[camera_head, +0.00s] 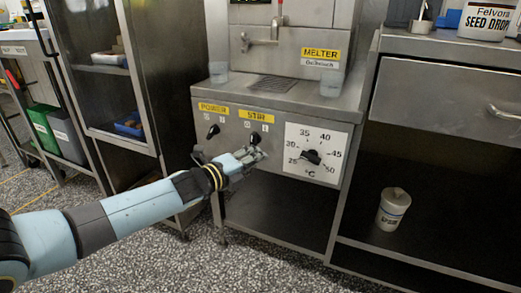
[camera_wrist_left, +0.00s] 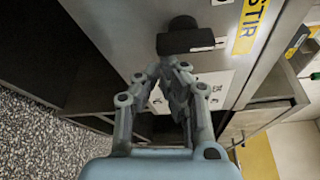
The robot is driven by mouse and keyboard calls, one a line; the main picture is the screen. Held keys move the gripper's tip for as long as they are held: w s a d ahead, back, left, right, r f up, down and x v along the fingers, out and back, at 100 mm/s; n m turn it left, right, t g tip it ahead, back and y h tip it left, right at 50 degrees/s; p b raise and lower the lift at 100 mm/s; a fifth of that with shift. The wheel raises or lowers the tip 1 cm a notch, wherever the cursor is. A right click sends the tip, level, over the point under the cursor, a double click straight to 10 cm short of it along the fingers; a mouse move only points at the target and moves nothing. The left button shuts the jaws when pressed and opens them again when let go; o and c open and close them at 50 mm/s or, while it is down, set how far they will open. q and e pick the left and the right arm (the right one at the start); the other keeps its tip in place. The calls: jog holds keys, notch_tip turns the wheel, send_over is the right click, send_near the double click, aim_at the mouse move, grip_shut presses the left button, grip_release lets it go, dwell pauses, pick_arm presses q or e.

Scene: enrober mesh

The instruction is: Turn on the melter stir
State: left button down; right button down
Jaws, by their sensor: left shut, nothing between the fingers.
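The grey metal melter (camera_head: 285,95) stands in the middle of the head view, with a yellow MELTER label on its upper panel. Its front has a black power switch (camera_head: 213,131) under the POWER label and a black stir switch (camera_head: 255,138) under the STIR label (camera_head: 256,115). A temperature dial (camera_head: 311,157) sits to their right. My left gripper (camera_head: 256,156) is shut and empty just below the stir switch. In the left wrist view the stir switch (camera_wrist_left: 185,38) lies just beyond the fingertips (camera_wrist_left: 172,70). I cannot tell whether they touch. My right gripper is not in view.
A white lidded container (camera_head: 393,208) sits on the low shelf at the right. A dark shelf unit (camera_head: 105,80) stands at the left. Speckled floor lies below.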

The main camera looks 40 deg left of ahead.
pick_arm(q)
jog(key=shift+a, duration=0.1)
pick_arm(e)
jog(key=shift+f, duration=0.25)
pick_arm(q)
jog(key=shift+a+f+m+g, duration=0.1)
jog(key=shift+m+g, duration=0.2)
jog(key=shift+m, duration=0.3)
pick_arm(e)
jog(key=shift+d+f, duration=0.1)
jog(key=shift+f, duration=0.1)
pick_arm(q)
jog(key=shift+a, duration=0.1)
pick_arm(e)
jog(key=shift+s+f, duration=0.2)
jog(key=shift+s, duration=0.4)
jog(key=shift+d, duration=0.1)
pick_arm(q)
jog(key=shift+f, duration=0.1)
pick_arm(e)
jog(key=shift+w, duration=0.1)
